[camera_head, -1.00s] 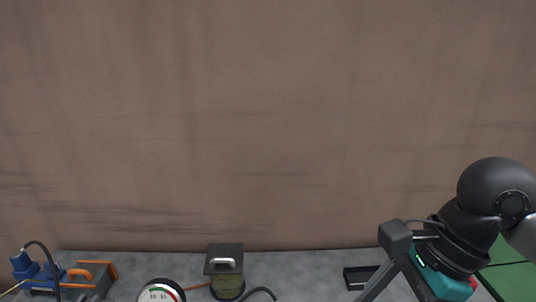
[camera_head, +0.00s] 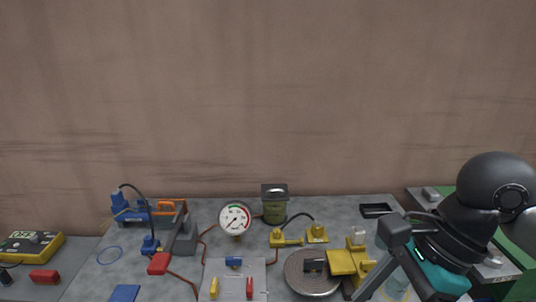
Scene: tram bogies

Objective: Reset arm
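My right arm comes in from the right edge of the head view, with a black rounded wrist and a teal band. Its gripper (camera_head: 394,265) points down toward the lower right of the bench. Its fingertips are cut off by the bottom edge, so I cannot tell whether it is open or shut, or holding anything. My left arm and gripper are not in view.
A grey bench (camera_head: 340,212) runs before a brown wall. It bears a blue and orange tool (camera_head: 150,210), a round gauge (camera_head: 235,218), an olive canister (camera_head: 274,208), yellow fittings (camera_head: 286,239), a round metal disc (camera_head: 310,285) and a black tray (camera_head: 377,210). A yellow meter (camera_head: 30,246) lies left.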

